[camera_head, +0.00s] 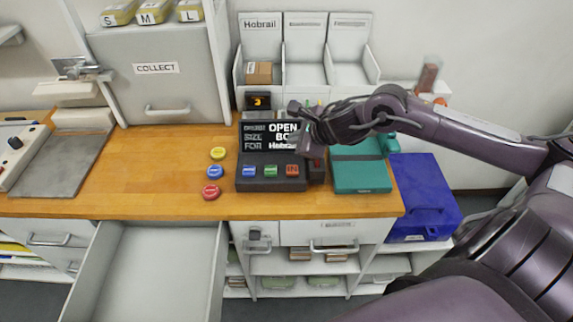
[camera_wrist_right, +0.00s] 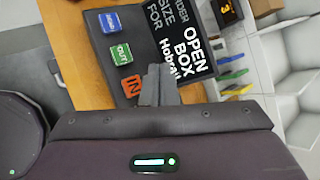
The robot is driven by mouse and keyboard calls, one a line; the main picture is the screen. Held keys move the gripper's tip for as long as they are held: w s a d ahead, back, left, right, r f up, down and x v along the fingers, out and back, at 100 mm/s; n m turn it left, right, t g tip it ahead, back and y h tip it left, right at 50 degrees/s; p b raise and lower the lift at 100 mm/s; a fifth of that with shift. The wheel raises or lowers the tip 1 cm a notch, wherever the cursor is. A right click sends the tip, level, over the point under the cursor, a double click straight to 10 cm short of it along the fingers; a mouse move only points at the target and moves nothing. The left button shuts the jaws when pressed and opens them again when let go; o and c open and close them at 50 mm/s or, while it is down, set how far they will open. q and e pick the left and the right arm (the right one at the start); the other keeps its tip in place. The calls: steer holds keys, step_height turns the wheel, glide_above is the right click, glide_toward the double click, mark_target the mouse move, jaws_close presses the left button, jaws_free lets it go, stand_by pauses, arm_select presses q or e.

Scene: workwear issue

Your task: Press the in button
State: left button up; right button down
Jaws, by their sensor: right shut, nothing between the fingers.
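The orange-red IN button (camera_head: 292,170) is the rightmost of three on a dark control panel (camera_head: 258,184) on the wooden counter. My right gripper (camera_head: 297,149) is shut and empty, reaching over the panel from the right. In the wrist view its fingertips (camera_wrist_right: 158,74) appear just beside the IN button; I cannot tell their height above it. My left gripper is not in view.
A screen (camera_head: 257,136) reading "OPEN BOX Hobrail" stands behind the buttons. A teal box (camera_head: 361,177) is to the right. Yellow, blue and red discs (camera_head: 212,192) lie to the left. A drawer (camera_head: 150,270) stands open below the counter.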

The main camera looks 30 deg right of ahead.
mark_target(296, 171)
steer(key=shift+d+r+n, duration=0.15)
steer(key=shift+r+n, duration=0.15)
steer(key=shift+n, duration=0.2)
steer(key=shift+f, duration=0.1)
step_height(296, 171, down, 8)
steer(key=b, duration=0.5)
steer(key=shift+f, duration=0.15)
steer(key=shift+f+b, duration=0.2)
steer(key=shift+b, duration=0.3)
stand_by(1.3)
steer(key=shift+f+b, duration=0.4)
steer(key=shift+b, duration=0.3)
